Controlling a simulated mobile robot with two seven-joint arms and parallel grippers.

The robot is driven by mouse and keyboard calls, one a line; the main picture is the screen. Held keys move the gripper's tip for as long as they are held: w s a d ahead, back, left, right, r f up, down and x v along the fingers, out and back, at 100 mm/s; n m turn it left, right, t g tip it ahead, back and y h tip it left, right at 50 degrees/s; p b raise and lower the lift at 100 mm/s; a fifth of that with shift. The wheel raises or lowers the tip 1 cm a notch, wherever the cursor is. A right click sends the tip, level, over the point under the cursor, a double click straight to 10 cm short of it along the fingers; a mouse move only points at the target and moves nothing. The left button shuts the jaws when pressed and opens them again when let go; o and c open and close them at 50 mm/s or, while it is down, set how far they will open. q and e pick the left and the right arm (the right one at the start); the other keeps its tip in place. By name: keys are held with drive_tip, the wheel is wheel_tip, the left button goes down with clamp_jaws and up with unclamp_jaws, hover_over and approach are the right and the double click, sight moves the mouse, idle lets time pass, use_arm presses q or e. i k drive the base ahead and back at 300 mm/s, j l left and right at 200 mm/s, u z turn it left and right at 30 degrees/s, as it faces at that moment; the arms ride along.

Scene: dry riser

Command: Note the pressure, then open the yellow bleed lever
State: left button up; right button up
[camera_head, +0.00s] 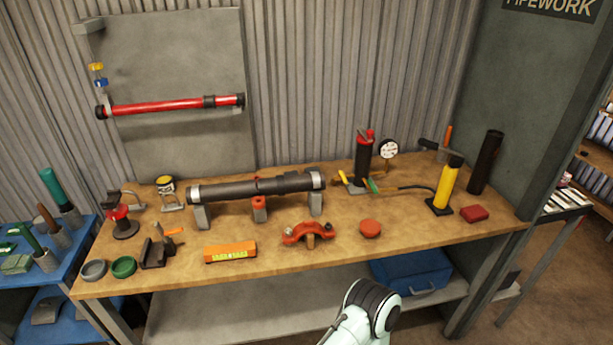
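A round white pressure gauge (388,150) stands at the back right of the workbench; its reading is too small to make out. A black upright cylinder with red parts (363,160) stands left of it. At the cylinder's foot, a small yellow lever (344,178) sticks out to the left and a green lever (372,186) to the right. I cannot tell the yellow lever's exact setting. Neither gripper shows; only a pale and black part of my arm is visible at the bottom, in front of the bench and clear of these things.
The wooden workbench (330,238) holds a grey pipe on supports (255,187), an orange level (230,251), a red-orange clamp (308,233), a red cap (370,228), a yellow cylinder (447,183) and a black tube (485,162). A dark hose (415,187) runs behind the front items.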

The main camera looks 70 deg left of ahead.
sight(341, 174)
drive_tip(key=j+u, duration=0.15)
drive_tip(key=u, duration=1.65)
drive_tip(key=i+l+u, duration=0.3)
drive_tip(key=i, duration=0.15)
drive_tip(key=j, duration=0.1)
